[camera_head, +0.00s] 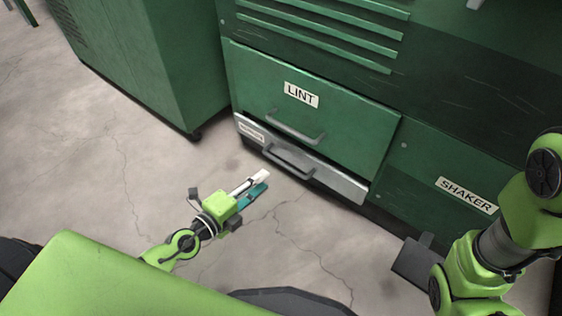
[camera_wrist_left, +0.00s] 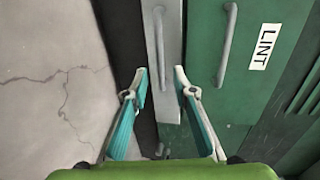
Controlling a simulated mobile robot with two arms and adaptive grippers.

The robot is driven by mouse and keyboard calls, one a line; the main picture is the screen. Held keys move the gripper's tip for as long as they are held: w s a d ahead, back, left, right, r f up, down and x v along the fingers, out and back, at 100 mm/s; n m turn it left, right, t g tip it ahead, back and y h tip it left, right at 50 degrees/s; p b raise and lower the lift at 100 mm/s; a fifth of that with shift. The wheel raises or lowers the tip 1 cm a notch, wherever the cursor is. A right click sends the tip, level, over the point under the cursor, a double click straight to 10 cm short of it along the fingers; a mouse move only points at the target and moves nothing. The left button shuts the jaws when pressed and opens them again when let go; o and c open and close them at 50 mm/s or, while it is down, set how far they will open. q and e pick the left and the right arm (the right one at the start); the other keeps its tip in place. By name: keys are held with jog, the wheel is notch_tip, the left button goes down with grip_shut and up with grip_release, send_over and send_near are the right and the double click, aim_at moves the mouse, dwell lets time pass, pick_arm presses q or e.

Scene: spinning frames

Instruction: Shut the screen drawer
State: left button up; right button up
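The low grey drawer (camera_head: 340,180) sits under the green LINT panel and stands out a little from the cabinet front. Its small label (camera_head: 251,132) is too blurred to read; it seems to be the screen drawer. Its bar handle (camera_head: 288,160) also shows in the left wrist view (camera_wrist_left: 159,40). My left gripper (camera_head: 264,181) is low over the floor in front of the drawer, with its fingers toward it. In the left wrist view its two teal-backed fingers (camera_wrist_left: 161,76) are apart with nothing between them. My right arm is at the right; its gripper is out of view.
The green LINT panel (camera_head: 345,125) with its own handle (camera_head: 295,127) is just above the drawer. A SHAKER panel (camera_head: 430,165) is to the right. A green cabinet (camera_head: 165,60) stands at the left. The cracked concrete floor (camera_head: 110,150) is clear there.

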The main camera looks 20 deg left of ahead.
aim_at(283, 163)
pick_arm(q)
jog(key=b+x, duration=0.1)
jog(key=x, duration=1)
grip_shut()
